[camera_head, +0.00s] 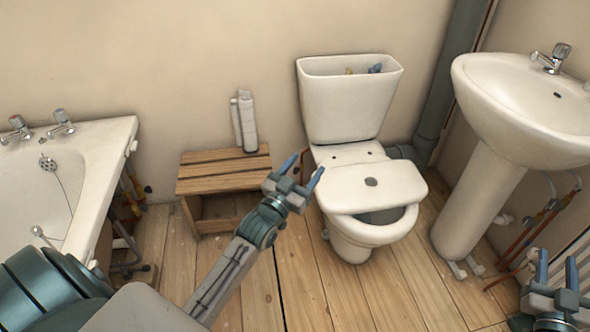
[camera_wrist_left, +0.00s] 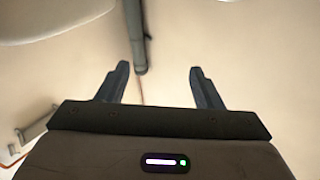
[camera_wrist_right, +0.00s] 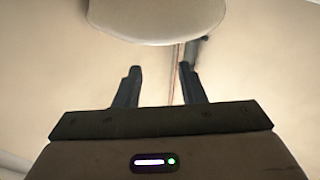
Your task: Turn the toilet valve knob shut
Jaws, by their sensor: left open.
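The white toilet (camera_head: 372,185) stands against the back wall, with its cistern (camera_head: 345,108) open at the top and blue and orange fittings showing inside. I cannot make out the valve knob. A bit of thin brown pipe (camera_head: 304,157) shows beside the toilet, close to my left gripper's fingers. My left gripper (camera_head: 302,170) is open and empty, in front of the toilet's left side. In the left wrist view its fingers (camera_wrist_left: 159,70) are apart, with a grey pipe (camera_wrist_left: 139,40) beyond them. My right gripper (camera_head: 557,262) is open and empty at the lower right.
The bathtub (camera_head: 112,165) is at the left. The pedestal sink (camera_head: 520,110) and copper pipes (camera_head: 540,215) are at the right. Floorboards in front are clear.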

